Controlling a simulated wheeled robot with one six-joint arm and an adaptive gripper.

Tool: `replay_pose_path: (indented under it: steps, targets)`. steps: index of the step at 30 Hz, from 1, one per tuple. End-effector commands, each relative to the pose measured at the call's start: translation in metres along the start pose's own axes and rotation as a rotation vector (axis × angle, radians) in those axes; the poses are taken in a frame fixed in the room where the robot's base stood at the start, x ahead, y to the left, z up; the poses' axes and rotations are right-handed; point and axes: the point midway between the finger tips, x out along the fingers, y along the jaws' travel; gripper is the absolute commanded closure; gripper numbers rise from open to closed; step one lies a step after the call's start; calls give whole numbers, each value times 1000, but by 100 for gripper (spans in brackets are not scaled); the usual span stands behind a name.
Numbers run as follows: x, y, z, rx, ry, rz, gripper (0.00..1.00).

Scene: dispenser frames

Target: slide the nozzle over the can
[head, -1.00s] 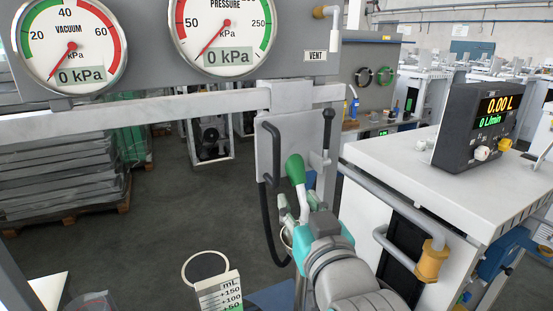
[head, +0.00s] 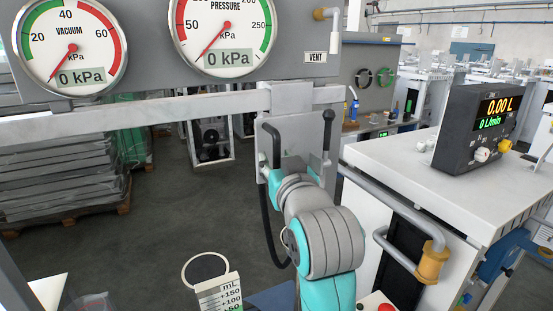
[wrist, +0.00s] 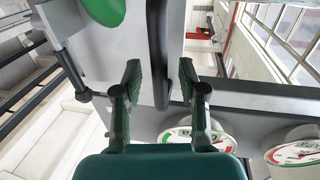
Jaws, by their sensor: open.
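A grey carriage plate (head: 293,132) hangs on the white rail, with a bent black tube (head: 270,160) on its left side and a black lever (head: 328,125) on its right. In the wrist view, which is upside down, the black tube (wrist: 158,50) runs between the fingers of my open gripper (wrist: 160,72); I cannot tell the depth gap. A green knob (wrist: 103,8) is cut off at the top left. The nozzle's outlet is not clearly visible. The can's round mouth (head: 184,272) and mL scale (head: 219,293) stand low and left of the carriage. My arm hides the gripper in the head view.
The white rail (head: 130,112) crosses under a panel with vacuum (head: 72,40) and pressure (head: 222,35) gauges. A white cabinet (head: 400,165) with a pipe handle (head: 395,205) stands close on the right. The rail left of the carriage is clear.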

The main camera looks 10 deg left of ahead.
Motion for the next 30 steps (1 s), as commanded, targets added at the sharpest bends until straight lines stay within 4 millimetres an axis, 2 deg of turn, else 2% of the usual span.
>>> replay_pose_path:
  steps: [4, 13, 18, 26, 30]
  targets:
    - [9, 0, 0, 0, 1, 0, 59]
    - [10, 0, 0, 0, 1, 0, 59]
    - [10, 0, 0, 0, 1, 0, 100]
    - [10, 0, 0, 0, 1, 0, 100]
    - [9, -8, 0, 0, 1, -3, 100]
